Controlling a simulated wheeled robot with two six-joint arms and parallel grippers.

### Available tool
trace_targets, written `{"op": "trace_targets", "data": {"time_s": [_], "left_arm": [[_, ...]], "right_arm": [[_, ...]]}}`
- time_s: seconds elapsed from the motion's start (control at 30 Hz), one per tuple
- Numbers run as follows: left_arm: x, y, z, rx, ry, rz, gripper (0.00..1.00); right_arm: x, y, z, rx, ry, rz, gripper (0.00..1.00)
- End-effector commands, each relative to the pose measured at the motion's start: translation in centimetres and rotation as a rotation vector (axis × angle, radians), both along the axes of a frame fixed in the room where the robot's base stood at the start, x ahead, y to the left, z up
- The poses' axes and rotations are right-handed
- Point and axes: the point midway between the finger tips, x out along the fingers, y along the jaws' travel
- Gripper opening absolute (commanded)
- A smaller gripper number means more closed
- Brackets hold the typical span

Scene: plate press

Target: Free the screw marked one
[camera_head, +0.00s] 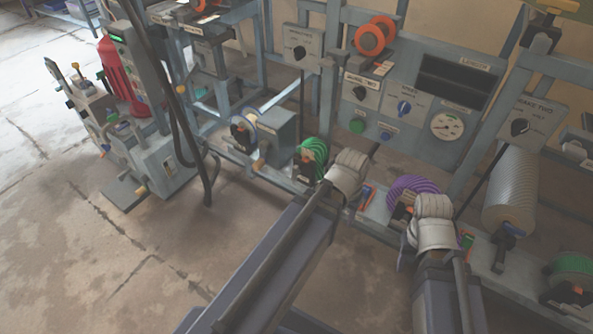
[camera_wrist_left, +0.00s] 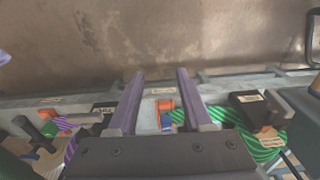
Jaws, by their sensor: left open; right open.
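I cannot tell which part is the screw marked one; most labels are too small to read. My left gripper (camera_head: 347,172) is at the low front rail, right of a green striped roll (camera_head: 314,155); its fingers are hidden there. In the left wrist view my left gripper (camera_wrist_left: 160,75) is open, its fingers apart over the rail. A small orange and blue part (camera_wrist_left: 166,112) shows between the fingers, with no visible grip on it. My right gripper (camera_head: 432,222) is open in front of a purple striped roll (camera_head: 408,190) and partly hides it.
A panel with a gauge (camera_head: 447,126) and knobs stands behind the rail. A knob box (camera_head: 303,48) is at upper left, a box marked "BRAKE TWO" (camera_head: 533,118) at right. A grey ribbed cylinder (camera_head: 512,190) hangs at right.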

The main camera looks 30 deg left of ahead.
Motion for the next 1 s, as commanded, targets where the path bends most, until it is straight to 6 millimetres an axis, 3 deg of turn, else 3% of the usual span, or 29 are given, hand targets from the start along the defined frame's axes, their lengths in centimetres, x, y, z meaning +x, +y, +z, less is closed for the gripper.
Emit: {"op": "trace_targets", "data": {"time_s": [0.17,0.3,0.4,0.5,0.7,1.0], "left_arm": [[3.3,5.9,0.8,-0.024,-0.089,0.051,0.5],[6.6,12.6,1.3,-0.004,-0.21,0.024,0.5],[7.8,16.3,1.7,0.023,-0.271,0.002,0.5],[8.4,18.7,2.0,0.046,-0.311,-0.014,0.5],[8.8,20.7,2.3,0.067,-0.341,-0.027,0.5],[9.0,20.7,1.7,0.068,-0.341,-0.028,0.5]], "right_arm": [[0.0,0.0,0.6,-0.001,0.0,-0.001,0.5],[0.0,0.0,0.5,-0.001,0.0,-0.001,0.5],[0.0,0.0,0.5,-0.001,0.0,-0.001,0.5],[0.0,0.0,0.5,-0.001,0.0,-0.001,0.5],[0.0,0.0,0.5,-0.001,0.0,-0.001,0.5],[0.0,0.0,-0.1,0.0,0.0,0.0,0.5]]}}
